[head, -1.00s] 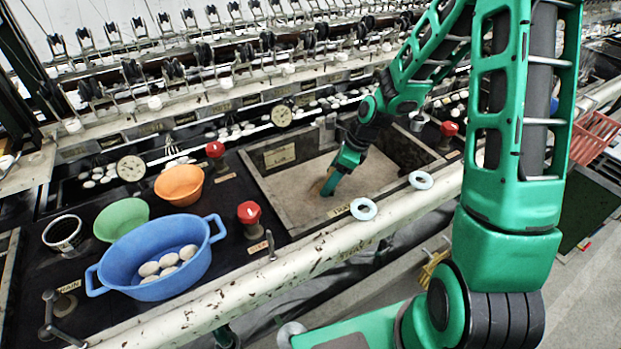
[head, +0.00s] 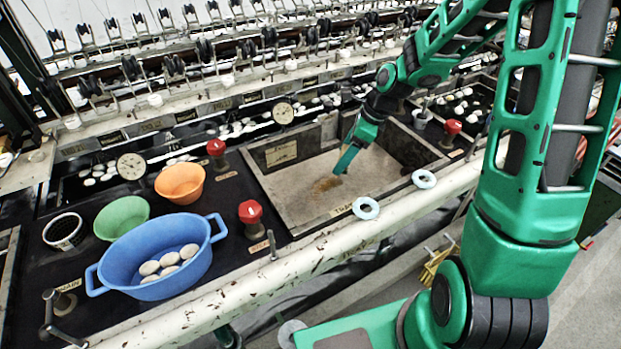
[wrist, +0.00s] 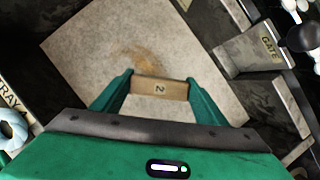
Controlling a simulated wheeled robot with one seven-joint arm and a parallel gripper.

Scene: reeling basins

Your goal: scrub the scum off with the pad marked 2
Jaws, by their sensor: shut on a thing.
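My gripper (wrist: 158,92) is shut on a tan pad marked 2 (wrist: 146,86), held crosswise between its fingers. In the head view my gripper (head: 345,160) is inside the tray basin (head: 300,232), over its pale floor; the pad is hard to make out there. A brownish scum stain (head: 327,184) lies on the floor just below and left of the fingertips. In the wrist view the scum (wrist: 146,60) shows just beyond the pad. I cannot tell whether the pad touches the floor.
A blue basin (head: 120,262) with several pale cocoons, a green bowl (head: 120,213) and an orange bowl (head: 180,182) stand left of the tray. Red knobs (head: 250,212) and white rings (head: 366,208) sit along its edges. A gate plate (wrist: 252,52) borders the tray.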

